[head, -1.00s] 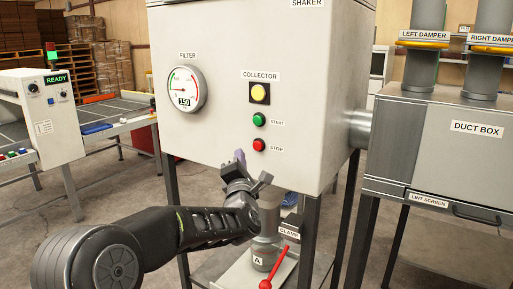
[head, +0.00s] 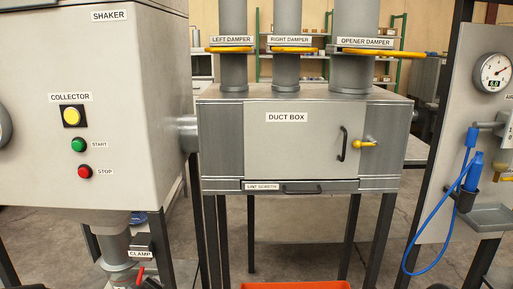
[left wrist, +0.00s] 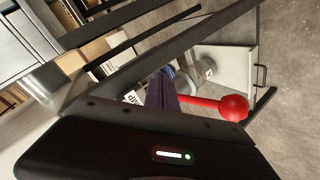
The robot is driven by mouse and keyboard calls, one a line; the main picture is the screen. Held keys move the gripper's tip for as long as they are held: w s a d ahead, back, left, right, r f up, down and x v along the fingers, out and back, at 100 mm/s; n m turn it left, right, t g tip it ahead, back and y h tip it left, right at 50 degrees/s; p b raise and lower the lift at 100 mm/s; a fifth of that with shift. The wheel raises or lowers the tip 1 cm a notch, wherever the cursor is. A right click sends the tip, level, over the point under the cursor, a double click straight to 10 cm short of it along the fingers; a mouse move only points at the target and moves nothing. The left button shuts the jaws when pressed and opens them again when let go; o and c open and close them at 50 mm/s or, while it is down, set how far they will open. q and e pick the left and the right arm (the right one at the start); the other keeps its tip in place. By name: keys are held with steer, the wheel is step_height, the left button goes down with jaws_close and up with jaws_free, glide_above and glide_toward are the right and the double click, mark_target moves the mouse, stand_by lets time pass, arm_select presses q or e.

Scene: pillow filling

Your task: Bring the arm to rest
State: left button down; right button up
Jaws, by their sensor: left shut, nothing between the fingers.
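My left gripper (left wrist: 160,92) shows only in the left wrist view, with its purple-grey fingers shut and empty above my dark wrist housing. The red ball-ended clamp lever (left wrist: 233,107) appears just right of the fingers; whether they touch cannot be told. The lever also shows at the bottom left of the head view (head: 141,274), under the CLAMP label (head: 140,254). Neither of my arms is in the head view now. My right gripper is in no frame.
The shaker cabinet (head: 60,170) fills the left, with collector buttons. The duct box (head: 285,155) stands on legs in the middle, with yellow-handled dampers above. A gauge panel (head: 450,150) with a blue hose (head: 440,215) is at right. An orange edge (head: 295,286) shows at bottom centre.

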arm_select(q)
steer(key=s+d+f+m+g+h+p, duration=0.1)
steer(key=s+d+f+m+g+h, duration=0.25)
steer(key=s+d+f, duration=0.55)
steer(key=s+d+f+m+g+p, duration=0.1)
steer(key=s+d+f, duration=0.3)
steer(key=s, duration=0.4)
steer(key=s+d+f+m+g+h+p, duration=0.1)
steer(key=s+d+f+m+g+p, duration=0.1)
steer(key=s, duration=0.7)
steer(key=s+d+f+m+g+h+p, duration=0.1)
steer(key=s+d+f+m+g, duration=0.2)
steer(key=s+d+f+g, duration=0.2)
steer(key=s+d+f, duration=0.2)
steer(key=s, duration=0.1)
steer(key=shift+s+d+p, duration=0.25)
steer(key=shift+d+p, duration=0.05)
steer(key=shift+d, duration=0.1)
